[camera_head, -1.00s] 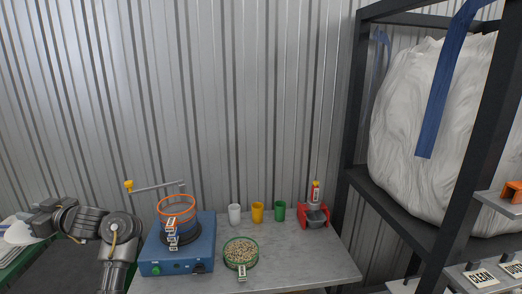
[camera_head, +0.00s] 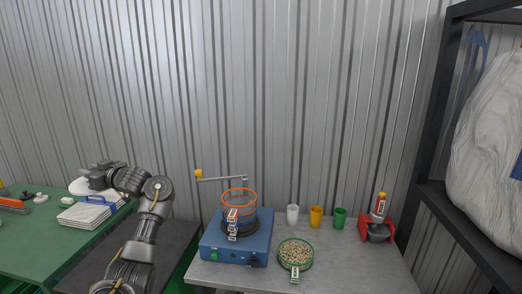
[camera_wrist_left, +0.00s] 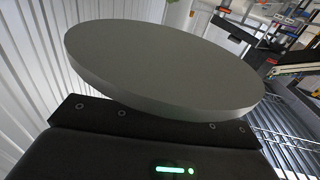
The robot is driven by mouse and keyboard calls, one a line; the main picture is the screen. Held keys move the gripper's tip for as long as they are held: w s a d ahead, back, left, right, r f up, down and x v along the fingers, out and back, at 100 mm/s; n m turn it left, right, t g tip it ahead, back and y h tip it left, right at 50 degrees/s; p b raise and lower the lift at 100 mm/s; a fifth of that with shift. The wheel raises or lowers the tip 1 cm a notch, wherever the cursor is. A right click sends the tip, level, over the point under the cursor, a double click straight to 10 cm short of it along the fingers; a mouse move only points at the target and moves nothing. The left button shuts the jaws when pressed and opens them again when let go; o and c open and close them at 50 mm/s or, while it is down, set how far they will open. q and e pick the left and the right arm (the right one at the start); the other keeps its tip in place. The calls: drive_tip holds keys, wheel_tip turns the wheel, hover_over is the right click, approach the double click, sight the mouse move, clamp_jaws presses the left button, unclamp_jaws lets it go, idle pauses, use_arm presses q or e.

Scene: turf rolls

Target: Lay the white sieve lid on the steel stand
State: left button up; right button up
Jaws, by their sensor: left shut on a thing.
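My left gripper (camera_head: 92,182) is at the left of the head view, shut on the white sieve lid (camera_head: 78,189). The lid is a pale disc, partly hidden by the gripper and held out over the green table. In the left wrist view the lid (camera_wrist_left: 165,65) is a large round disc, looking grey in shade, just beyond the dark gripper body. I cannot make out the steel stand in either view. My right gripper is not in view.
A blue sieve shaker (camera_head: 225,246) with orange-rimmed sieves (camera_head: 239,196) stands on the grey bench (camera_head: 345,270). A dish of pellets (camera_head: 295,254), several cups and a red device (camera_head: 377,232) share it. White stacked sheets (camera_head: 84,214) lie on the green table (camera_head: 35,235).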

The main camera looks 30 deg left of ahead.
use_arm(q)
drive_tip(key=w+d+f+m+t+h, duration=0.3)
drive_tip(key=w+f+m+t, duration=0.3)
drive_tip(key=w+f+t, duration=0.15)
drive_tip(key=w+d+f+m+t+h, duration=0.3)
drive_tip(key=w+f+m+t, duration=0.35)
drive_tip(key=w+t, duration=0.2)
drive_tip(key=d+f+m+t+h, duration=0.1)
drive_tip(key=d+f+t+h, duration=0.15)
drive_tip(key=d+f, duration=0.45)
drive_tip(key=s+d+f+m+t+h, duration=0.1)
drive_tip(key=d+f+m+h, duration=0.15)
drive_tip(key=d, duration=1.05)
drive_tip(key=s+d+f+m+t+h, duration=0.1)
drive_tip(key=d+h, duration=0.3)
drive_tip(key=d, duration=1)
drive_tip(key=s+d+r+m+h, duration=0.1)
drive_tip(key=s+d+r, duration=0.35)
drive_tip(key=d, duration=0.45)
drive_tip(key=s+d+r+m+h, duration=0.15)
drive_tip(key=s+d+r, duration=0.3)
drive_tip(key=d, duration=0.45)
wheel_tip(320, 180, down, 10)
drive_tip(key=b, duration=1)
